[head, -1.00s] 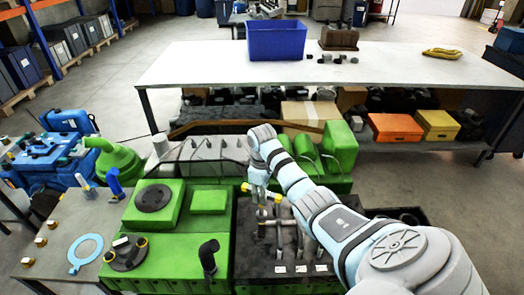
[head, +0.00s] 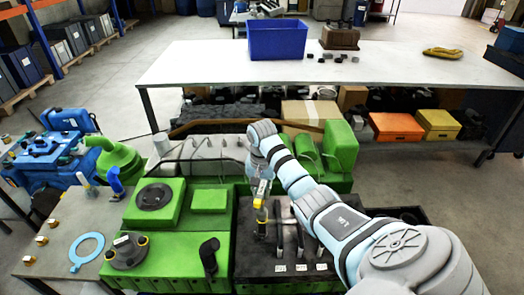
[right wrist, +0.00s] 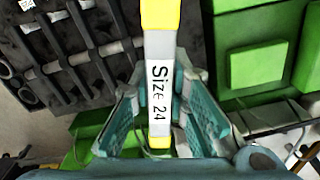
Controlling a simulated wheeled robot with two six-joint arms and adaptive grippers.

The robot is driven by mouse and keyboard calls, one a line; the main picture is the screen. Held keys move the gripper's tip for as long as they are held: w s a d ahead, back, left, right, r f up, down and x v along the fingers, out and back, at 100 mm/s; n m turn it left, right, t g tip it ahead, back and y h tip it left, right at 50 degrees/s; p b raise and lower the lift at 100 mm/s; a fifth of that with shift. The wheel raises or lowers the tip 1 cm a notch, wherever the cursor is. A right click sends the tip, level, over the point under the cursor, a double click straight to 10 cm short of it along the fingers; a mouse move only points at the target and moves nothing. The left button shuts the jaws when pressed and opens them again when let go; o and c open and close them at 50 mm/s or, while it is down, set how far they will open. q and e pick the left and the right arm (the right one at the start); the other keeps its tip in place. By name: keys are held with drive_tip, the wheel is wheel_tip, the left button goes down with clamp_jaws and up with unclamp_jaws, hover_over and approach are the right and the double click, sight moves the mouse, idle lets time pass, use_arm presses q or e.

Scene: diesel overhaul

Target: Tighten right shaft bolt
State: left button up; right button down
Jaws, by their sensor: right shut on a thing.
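A wrench-like tool (right wrist: 158,85), pale grey with yellow ends and marked "Size 24", runs up the middle of the right wrist view. My right gripper (right wrist: 160,120) is shut on it, with teal fingers on both sides. In the head view the gripper (head: 262,172) is above the black tool tray (head: 247,245), and the tool (head: 261,200) points down towards the tray and the camera. The tool's far end is cut off in the wrist view. I cannot make out the right shaft bolt. My left gripper is not in view.
Green engine parts (head: 175,255) stand left of the tray, with a black elbow pipe (head: 209,255). More black bars (head: 302,222) lie in the tray. A grey table (head: 60,235) with a blue ring (head: 87,250) is at the left. A long white table (head: 390,75) stands behind.

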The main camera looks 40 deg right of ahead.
drive_tip(key=n, duration=0.8)
drive_tip(key=shift+d+n, duration=0.1)
drive_tip(key=shift+n, duration=0.2)
drive_tip(key=n, duration=0.7)
drive_tip(key=shift+n, duration=0.4)
drive_tip(key=n, duration=0.3)
drive_tip(key=shift+n, duration=0.4)
drive_tip(key=n, duration=0.3)
drive_tip(key=shift+d+n, duration=0.1)
drive_tip(key=shift+n, duration=0.3)
drive_tip(key=n, duration=0.9)
